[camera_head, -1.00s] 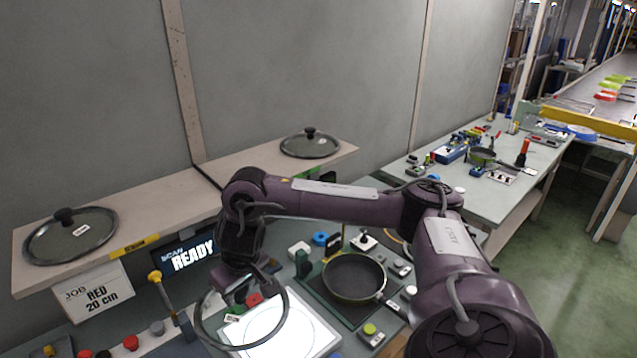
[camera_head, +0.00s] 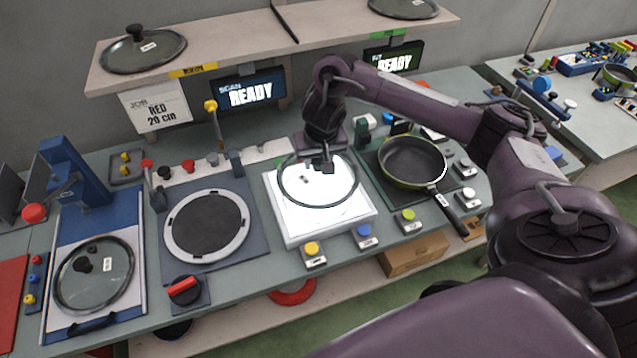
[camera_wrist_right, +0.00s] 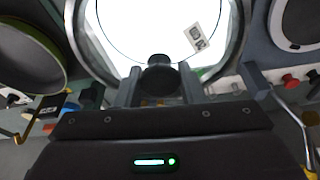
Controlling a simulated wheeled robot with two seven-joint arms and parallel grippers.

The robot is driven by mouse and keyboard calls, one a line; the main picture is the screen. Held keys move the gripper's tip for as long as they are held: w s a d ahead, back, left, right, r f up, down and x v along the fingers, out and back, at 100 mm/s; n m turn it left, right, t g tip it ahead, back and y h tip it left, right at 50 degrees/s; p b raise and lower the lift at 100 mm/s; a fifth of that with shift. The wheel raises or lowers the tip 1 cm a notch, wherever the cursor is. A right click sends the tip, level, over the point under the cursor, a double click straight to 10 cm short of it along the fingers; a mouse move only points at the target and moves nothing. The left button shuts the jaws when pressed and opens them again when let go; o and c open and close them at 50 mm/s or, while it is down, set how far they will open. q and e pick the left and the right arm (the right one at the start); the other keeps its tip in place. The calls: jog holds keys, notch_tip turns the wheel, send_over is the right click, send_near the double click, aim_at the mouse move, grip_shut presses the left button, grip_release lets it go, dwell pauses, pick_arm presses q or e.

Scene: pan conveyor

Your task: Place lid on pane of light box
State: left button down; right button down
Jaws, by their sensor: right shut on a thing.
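My right gripper (camera_head: 324,166) is shut on the dark knob (camera_wrist_right: 160,76) of a clear glass lid with a dark rim (camera_head: 282,193). The lid is roughly level over the back part of the bright white light box (camera_head: 345,222). I cannot tell whether the rim touches the pane. In the right wrist view, the two fingers stand either side of the knob. The glowing pane, a thin circle line and a small printed label show through or around the glass. My left gripper is out of view.
A green pan (camera_head: 414,160) sits right of the light box. A round dark plate with a pale ring (camera_head: 208,226) is to its left. Another lid (camera_head: 95,275) lies on a blue station. More lids (camera_head: 143,50) rest on the shelf. Buttons (camera_head: 313,254) line the front.

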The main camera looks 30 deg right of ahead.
aim_at(318, 178)
jog(key=shift+f, duration=0.95)
notch_tip(318, 178, down, 4)
jog(key=shift+f, duration=0.25)
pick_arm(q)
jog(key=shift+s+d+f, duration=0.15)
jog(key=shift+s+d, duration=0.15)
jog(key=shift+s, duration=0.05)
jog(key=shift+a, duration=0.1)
pick_arm(e)
jog(key=shift+a+f, duration=0.1)
jog(key=c, duration=0.9)
grip_release()
jog(key=shift+c, duration=0.2)
